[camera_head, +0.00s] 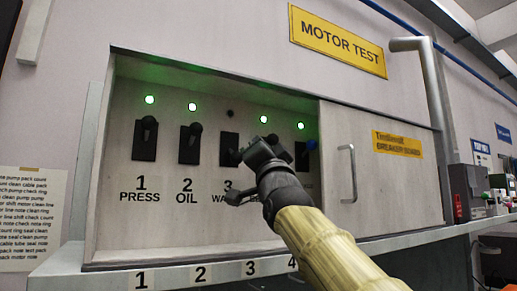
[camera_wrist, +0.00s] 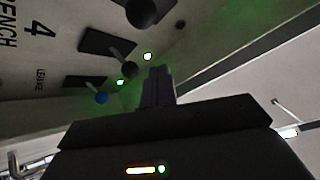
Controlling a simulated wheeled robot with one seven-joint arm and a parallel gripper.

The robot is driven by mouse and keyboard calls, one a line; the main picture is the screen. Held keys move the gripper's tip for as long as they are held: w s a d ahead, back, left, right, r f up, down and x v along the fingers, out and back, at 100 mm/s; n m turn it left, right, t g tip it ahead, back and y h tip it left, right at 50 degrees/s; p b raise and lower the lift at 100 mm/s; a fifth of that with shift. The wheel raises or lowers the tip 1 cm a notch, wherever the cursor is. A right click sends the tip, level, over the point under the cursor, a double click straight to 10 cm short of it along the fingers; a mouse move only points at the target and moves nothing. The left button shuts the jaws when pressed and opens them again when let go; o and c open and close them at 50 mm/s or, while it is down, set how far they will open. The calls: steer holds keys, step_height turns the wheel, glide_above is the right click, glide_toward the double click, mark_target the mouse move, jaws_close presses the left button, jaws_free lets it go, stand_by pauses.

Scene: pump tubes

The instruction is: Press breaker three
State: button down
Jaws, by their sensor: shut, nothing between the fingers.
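Breaker three (camera_head: 228,146) is a dark plate in the open cabinet, above the label 3. The lamp above it (camera_head: 230,113) is dark; it also shows unlit in the wrist view (camera_wrist: 180,24). In the wrist view, a round black lever knob (camera_wrist: 142,12) at the top edge appears to be breaker three's. My gripper (camera_head: 250,152) is in front of the panel, over the area right of breaker three, and hides part of breaker four. Its closed fingers (camera_wrist: 157,84) are empty in the wrist view. I cannot tell whether it touches a lever.
Breakers one (camera_head: 145,140) and two (camera_head: 190,145) stand to the left, with lit green lamps. Breaker four (camera_wrist: 105,43) and a blue-knobbed breaker (camera_wrist: 101,98) lie close to my fingers, with green lamps. A sliding door (camera_head: 385,190) with a handle covers the cabinet's right part.

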steer(key=s+f+b, duration=0.3)
steer(key=f, duration=0.2)
steer(key=shift+s+d+f+b, duration=0.25)
steer(key=shift+s+f+b, duration=0.15)
